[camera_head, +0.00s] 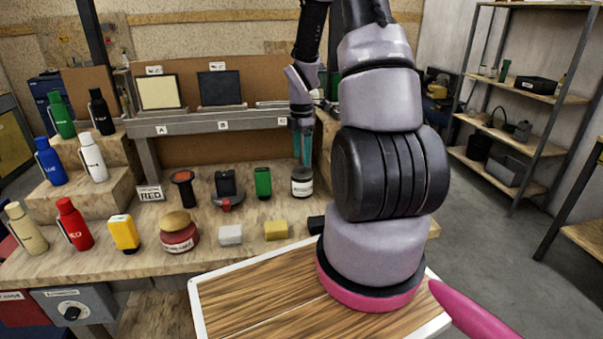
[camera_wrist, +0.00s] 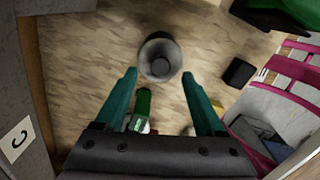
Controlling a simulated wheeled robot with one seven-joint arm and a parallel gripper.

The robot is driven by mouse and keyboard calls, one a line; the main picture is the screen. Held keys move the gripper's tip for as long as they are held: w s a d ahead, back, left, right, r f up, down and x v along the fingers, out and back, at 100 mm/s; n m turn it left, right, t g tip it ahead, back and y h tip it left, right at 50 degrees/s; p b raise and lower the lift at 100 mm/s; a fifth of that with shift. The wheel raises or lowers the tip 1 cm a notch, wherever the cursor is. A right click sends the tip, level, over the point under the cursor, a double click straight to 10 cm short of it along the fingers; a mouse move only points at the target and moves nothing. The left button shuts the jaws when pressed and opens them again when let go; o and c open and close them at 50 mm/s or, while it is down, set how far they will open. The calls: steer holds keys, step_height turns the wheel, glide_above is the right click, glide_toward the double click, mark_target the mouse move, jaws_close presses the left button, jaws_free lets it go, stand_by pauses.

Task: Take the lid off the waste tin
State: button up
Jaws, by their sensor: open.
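A small round tin (camera_head: 302,187) with a dark body and a pale label stands upright on the workbench. Its label is too small to read. In the wrist view, a round grey top with a central knob (camera_wrist: 160,60) shows ahead of my fingers. My gripper (camera_head: 303,158) points down just above this tin, its teal fingers open and empty. In the wrist view the open gripper (camera_wrist: 159,76) has one fingertip on each side, apart from the top.
A lettered shelf (camera_head: 215,119) runs behind. My arm hides the bench's right part.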

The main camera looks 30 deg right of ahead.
mark_target(302, 166)
step_height(302, 166, down, 3)
steer(key=shift+f, duration=0.15)
steer(key=shift+c, duration=0.3)
